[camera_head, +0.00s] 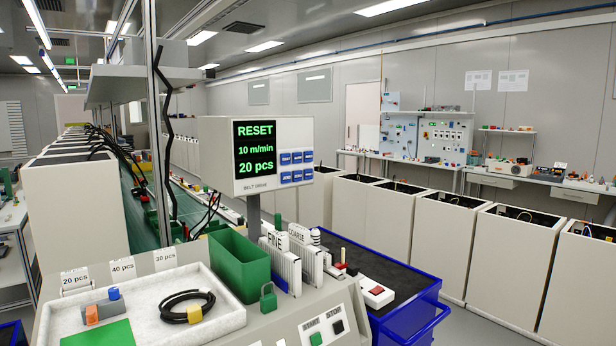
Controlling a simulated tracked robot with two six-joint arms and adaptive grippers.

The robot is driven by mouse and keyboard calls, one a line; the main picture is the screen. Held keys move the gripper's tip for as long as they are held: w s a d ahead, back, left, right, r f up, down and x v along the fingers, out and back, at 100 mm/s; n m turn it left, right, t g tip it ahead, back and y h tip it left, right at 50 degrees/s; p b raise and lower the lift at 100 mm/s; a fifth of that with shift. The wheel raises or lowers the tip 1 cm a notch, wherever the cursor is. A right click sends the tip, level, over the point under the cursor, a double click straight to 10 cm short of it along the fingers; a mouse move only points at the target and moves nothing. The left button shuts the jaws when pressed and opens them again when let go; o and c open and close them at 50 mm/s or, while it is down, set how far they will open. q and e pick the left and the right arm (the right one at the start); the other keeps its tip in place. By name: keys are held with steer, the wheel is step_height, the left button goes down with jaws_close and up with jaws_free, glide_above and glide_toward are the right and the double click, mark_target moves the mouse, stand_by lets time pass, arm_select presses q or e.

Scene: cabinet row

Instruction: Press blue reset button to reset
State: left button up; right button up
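A belt drive control box (222,160) stands on a grey post. Its black screen (256,158) reads "RESET", "10 m/min" and "20 pcs" in green letters. A small blue piece (113,293) also shows on a grey block in the white tray. Neither of my grippers is in the head camera view.
A white tray (228,312) holds a black cable coil (186,305) and a green plate. A green bin (238,265) and a green padlock (267,297) stand below the box. START (316,339) and STOP (338,327) buttons are in front; a blue cart (412,316) stands right.

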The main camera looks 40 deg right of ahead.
jaws_close()
stand_by(0.6)
stand_by(1.2)
